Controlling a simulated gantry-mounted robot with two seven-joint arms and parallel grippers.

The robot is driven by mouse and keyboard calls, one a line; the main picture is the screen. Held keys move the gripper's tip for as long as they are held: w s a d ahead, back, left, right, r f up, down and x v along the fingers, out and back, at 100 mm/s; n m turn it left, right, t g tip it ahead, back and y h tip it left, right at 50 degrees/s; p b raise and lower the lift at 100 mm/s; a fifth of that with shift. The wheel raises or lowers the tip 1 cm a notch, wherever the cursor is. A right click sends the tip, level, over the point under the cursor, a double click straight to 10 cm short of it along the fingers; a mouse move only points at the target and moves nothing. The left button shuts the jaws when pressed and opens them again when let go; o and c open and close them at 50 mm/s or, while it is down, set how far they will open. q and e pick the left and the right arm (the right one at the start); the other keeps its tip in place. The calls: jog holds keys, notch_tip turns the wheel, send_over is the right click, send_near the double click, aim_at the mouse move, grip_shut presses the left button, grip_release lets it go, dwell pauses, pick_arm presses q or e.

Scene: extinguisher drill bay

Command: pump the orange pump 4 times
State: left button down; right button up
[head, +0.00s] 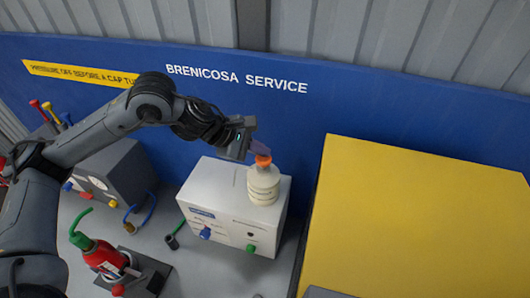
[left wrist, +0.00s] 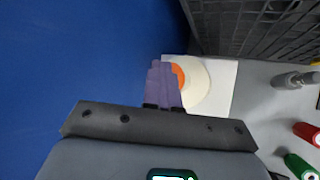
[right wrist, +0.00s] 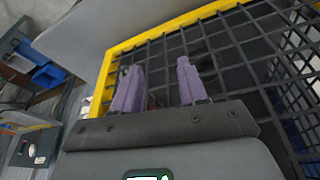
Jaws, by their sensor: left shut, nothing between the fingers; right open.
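The orange pump (head: 263,160) is the small orange head on top of a cream, ribbed bottle (head: 263,186). The bottle stands upright on a white box (head: 222,192). My left gripper (head: 258,148) is shut and empty, its purple fingertips right at the top of the orange head. In the left wrist view the shut fingers (left wrist: 164,82) partly cover the orange head (left wrist: 178,76), with the cream bottle (left wrist: 196,88) beyond. I cannot tell whether they touch it. My right gripper (right wrist: 157,85) is open and empty in front of a black mesh panel.
A large yellow panel (head: 420,225) stands right of the white box. A red extinguisher (head: 103,256) with a green handle stands at the front left. A grey gauge box (head: 112,180) is behind it. A blue wall (head: 300,120) closes the back.

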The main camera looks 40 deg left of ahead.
aim_at(260, 159)
pick_arm(q)
jog(key=shift+r, duration=0.2)
jog(key=shift+r+p, duration=0.65)
jog(key=shift+r, duration=0.05)
notch_tip(260, 159, up, 4)
jog(key=p, duration=0.3)
jog(key=shift+r+p, duration=0.3)
jog(key=shift+r, duration=0.05)
dwell(0.6)
dwell(0.8)
dwell(0.6)
